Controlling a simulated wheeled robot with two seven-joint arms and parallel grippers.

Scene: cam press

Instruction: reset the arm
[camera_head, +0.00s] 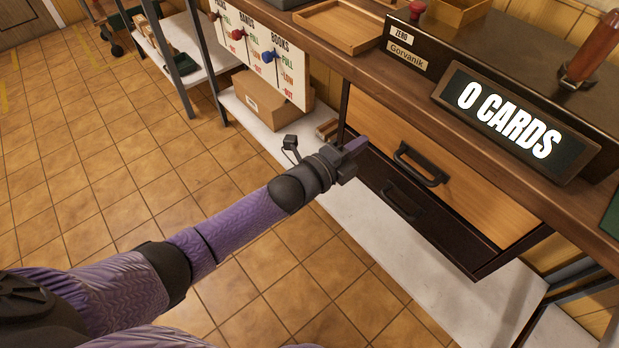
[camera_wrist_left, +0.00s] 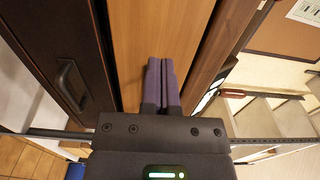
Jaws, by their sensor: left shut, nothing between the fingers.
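My left arm reaches in from the left in the head view. Its gripper (camera_head: 352,150) is shut and empty, in front of the left part of the wooden drawer front (camera_head: 455,180). In the left wrist view the two purple fingers (camera_wrist_left: 161,78) lie together before the wooden front (camera_wrist_left: 150,30). I cannot tell whether they touch it. The drawer's dark handle (camera_head: 420,164) is to the right of the gripper. A dark lower drawer with its own handle (camera_head: 402,203) sits below. My right gripper is not in view.
Above is the bench with a "0 CARDS" sign (camera_head: 515,118), a red button (camera_head: 417,9) and a red-handled lever (camera_head: 594,50). A board with coloured levers (camera_head: 262,55) hangs at the left. A cardboard box (camera_head: 268,98) stands on the white lower shelf (camera_head: 385,228). The tiled floor at left is clear.

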